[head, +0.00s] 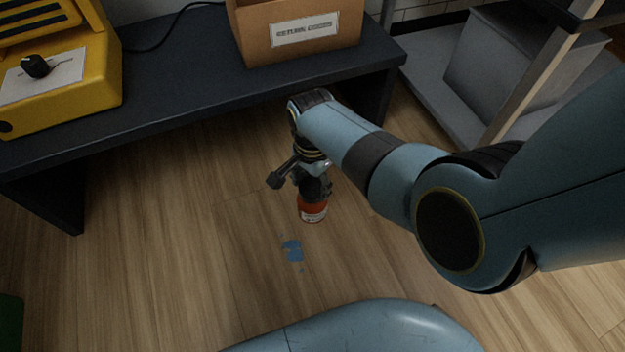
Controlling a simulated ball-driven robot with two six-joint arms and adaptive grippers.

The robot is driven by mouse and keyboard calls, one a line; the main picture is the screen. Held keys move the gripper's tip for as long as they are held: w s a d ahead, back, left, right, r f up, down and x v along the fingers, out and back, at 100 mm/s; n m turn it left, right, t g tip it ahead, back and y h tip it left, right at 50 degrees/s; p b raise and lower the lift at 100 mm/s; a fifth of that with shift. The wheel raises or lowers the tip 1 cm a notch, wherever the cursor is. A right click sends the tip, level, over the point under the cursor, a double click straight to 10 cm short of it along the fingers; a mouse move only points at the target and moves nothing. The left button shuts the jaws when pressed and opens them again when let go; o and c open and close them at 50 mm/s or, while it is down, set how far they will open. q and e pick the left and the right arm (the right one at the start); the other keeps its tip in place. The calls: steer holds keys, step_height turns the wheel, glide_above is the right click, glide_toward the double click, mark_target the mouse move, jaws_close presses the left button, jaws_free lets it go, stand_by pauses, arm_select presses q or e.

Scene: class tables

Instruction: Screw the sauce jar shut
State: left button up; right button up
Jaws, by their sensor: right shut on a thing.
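The sauce jar (313,213) is small, with red-orange contents and a pale label. It shows below my right gripper (315,188), over the wooden floor. My right gripper points down and is shut on the jar's upper end. The fingers hide the top, so I cannot tell the lid from the jar's neck or how the lid sits. I cannot tell whether the jar's base touches anything. My left gripper is not in view.
A dark bench (190,75) runs across the back. On it stand a yellow machine (95,70) with a black knob and a cardboard box (247,42) with a white label. A grey shelf unit (425,85) stands at the back right. A blue patch (292,250) marks the floor.

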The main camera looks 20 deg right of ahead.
steer(key=shift+f+b, duration=0.45)
steer(key=shift+f, duration=0.2)
stand_by(0.8)
steer(key=m, duration=0.2)
steer(key=shift+r+m, duration=0.1)
steer(key=shift+m, duration=0.2)
steer(key=shift+m+p, duration=0.3)
steer(key=shift+m, duration=0.7)
steer(key=m, duration=0.4)
steer(key=shift+m, duration=0.3)
steer(key=o, duration=1)
